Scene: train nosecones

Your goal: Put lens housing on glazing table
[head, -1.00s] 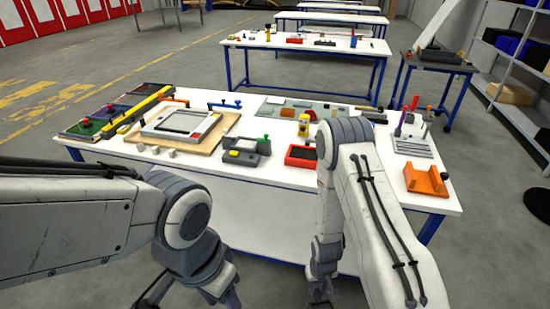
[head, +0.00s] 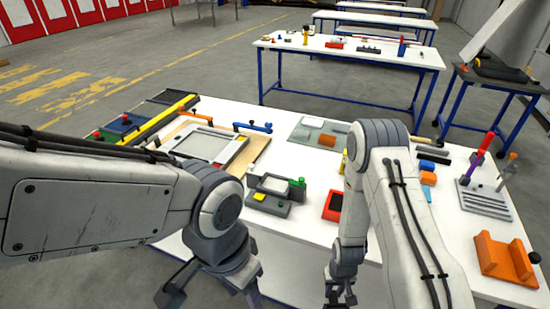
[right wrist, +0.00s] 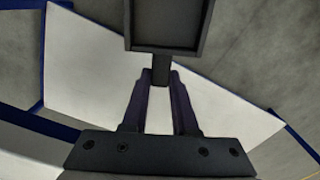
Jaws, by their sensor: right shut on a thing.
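My right gripper (head: 340,290) hangs in front of the near table in the head view. In the right wrist view its fingers (right wrist: 161,78) are shut on the short stem of a dark grey, shallow box with a raised rim, which I take as the lens housing (right wrist: 168,22). The housing's top end is cut off by the picture edge. In the head view it cannot be made out. The near white-topped table (head: 310,228) with blue legs is probably the glazing table. My left gripper (head: 212,290) is open and empty at the table's front left.
A framed panel (head: 205,145), a grey clamp fixture (head: 272,195), a red tray (head: 333,206), an orange cradle (head: 505,257) and a slotted tool rack (head: 483,200) stand on the near table. A strip along its front is bare. Another table (head: 350,58) stands behind.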

